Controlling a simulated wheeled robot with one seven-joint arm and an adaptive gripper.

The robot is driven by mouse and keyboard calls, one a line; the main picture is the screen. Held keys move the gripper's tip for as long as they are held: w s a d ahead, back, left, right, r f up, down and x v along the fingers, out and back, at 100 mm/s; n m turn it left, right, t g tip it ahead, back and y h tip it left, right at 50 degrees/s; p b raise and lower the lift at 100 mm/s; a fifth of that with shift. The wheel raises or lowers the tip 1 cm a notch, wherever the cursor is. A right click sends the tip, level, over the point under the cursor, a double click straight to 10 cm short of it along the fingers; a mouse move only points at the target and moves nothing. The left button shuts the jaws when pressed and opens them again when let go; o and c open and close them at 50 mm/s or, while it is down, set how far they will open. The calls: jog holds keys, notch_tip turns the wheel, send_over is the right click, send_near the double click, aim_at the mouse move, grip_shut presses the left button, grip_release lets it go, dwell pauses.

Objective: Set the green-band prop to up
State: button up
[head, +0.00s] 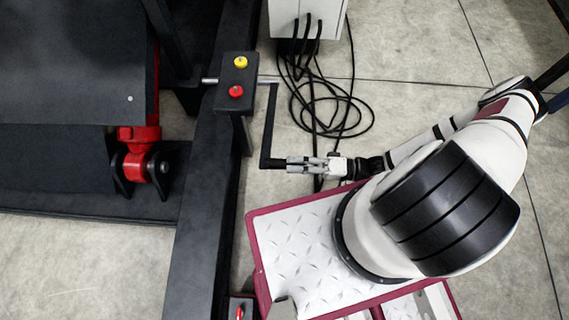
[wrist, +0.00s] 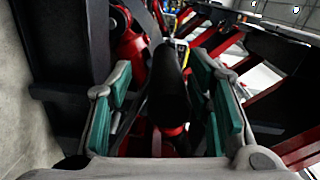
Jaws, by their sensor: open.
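I cannot make out a prop with a green band in either view. A black crank (head: 268,122) hangs from a shaft on a dark control box (head: 237,80), its grip end at the bottom. My gripper (head: 288,163) is at that grip end. In the wrist view my gripper (wrist: 163,82) is open, with teal pads on both sides of a dark rounded handle (wrist: 168,75). The handle stands between the fingers, with a visible gap on the right; contact on the left is unclear.
The box has a yellow button (head: 240,62) and a red button (head: 236,92). A dark beam (head: 205,210) runs along the machine, with a red joint (head: 140,150) to its left. Black cables (head: 335,115) coil on the floor below a white cabinet (head: 300,15).

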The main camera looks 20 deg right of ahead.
jog(key=v, duration=0.8)
jog(key=shift+w+d, duration=0.2)
